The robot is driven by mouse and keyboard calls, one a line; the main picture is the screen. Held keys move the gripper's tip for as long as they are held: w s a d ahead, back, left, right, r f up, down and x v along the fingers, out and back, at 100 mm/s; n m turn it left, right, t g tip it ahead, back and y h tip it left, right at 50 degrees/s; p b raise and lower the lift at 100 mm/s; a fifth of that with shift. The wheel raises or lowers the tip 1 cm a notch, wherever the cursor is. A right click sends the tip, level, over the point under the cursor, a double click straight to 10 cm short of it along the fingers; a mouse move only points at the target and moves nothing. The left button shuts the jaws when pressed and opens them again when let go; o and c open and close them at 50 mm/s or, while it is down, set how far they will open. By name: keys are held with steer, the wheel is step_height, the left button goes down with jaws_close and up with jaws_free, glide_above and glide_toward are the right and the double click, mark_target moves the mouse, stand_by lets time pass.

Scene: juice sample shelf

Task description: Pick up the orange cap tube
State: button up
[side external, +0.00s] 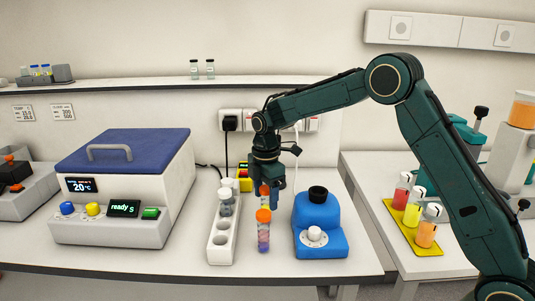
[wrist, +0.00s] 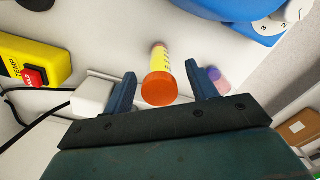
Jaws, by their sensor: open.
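In the wrist view an orange cap tube (wrist: 158,90) with a yellow label shows between the two fingers of my gripper (wrist: 166,88), cap toward the camera. A gap shows on both sides of the cap. In the side view my gripper (side external: 267,185) points down, with an orange cap (side external: 264,190) at its fingers. Just in front and lower, a tube with an orange cap (side external: 263,215) and purple contents stands on the bench. A pinkish-purple thing (wrist: 217,78) is partly hidden behind the right finger in the wrist view.
A blue device (side external: 320,235) with a dial stands close on the right. A yellow box with a red button (wrist: 35,72) and black cables lie behind. A blue-lidded machine (side external: 125,150) stands farther left.

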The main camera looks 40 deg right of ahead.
steer(key=shift+f, duration=0.1)
stand_by(0.4)
steer(key=c, duration=1.1)
step_height(320, 180, up, 20)
steer(key=shift+s+d, duration=0.1)
stand_by(0.8)
steer(key=s+d+f, duration=0.1)
steer(key=s+d, duration=0.1)
steer(key=s, duration=0.1)
steer(key=s+d, duration=0.3)
steer(key=s, duration=0.1)
steer(key=s+d+f, duration=0.1)
steer(key=s+d, duration=0.1)
steer(key=s, duration=0.2)
steer(key=shift+d+f, duration=0.3)
steer(key=shift+d, duration=0.1)
